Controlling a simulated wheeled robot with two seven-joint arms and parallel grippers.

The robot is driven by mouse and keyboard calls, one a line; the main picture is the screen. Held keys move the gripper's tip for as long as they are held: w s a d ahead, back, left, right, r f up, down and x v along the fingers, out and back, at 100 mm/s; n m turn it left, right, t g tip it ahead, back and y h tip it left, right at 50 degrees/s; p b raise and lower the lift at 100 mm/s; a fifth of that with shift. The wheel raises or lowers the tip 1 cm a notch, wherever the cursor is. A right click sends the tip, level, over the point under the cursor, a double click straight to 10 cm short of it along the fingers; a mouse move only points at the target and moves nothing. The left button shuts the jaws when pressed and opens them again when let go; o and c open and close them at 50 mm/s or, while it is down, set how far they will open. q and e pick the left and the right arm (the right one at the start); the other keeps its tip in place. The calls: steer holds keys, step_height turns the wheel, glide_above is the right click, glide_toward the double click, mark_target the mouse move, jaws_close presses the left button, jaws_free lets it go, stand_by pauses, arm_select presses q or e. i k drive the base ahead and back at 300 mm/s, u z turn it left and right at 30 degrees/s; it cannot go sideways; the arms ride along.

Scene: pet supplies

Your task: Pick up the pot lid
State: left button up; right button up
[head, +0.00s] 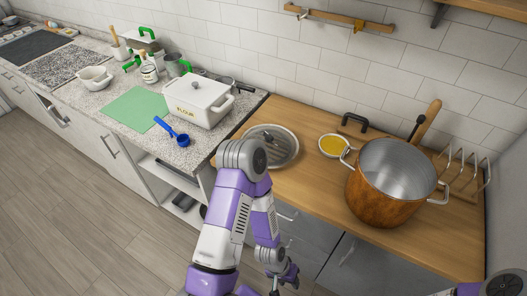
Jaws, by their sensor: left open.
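The pot lid (286,152) is a round, silvery lid with a dark knob. It lies flat on the wooden counter (322,187), left of the copper pot (377,205). My left arm covers its near left part. The pot stands upright and uncovered, with its grey inside showing. My left gripper (279,285) hangs at the bottom of the picture, in front of the grey drawers and lower than the counter top. It is open, empty and apart from the lid. Only a small part of my right arm shows at the bottom right; its gripper is not in view.
A yellow-filled dish (333,146) sits between lid and pot. A wooden rack with metal loops (462,175) stands right of the pot. On the speckled counter left are a white flour box (198,101), blue scoop (181,140) and green mat (135,108). Bare wood lies before the dish.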

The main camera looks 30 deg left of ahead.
mark_target(269, 144)
steer(key=k, duration=0.8)
steer(key=u, duration=2.25)
steer(key=i, duration=1.2)
steer(key=z, duration=1.45)
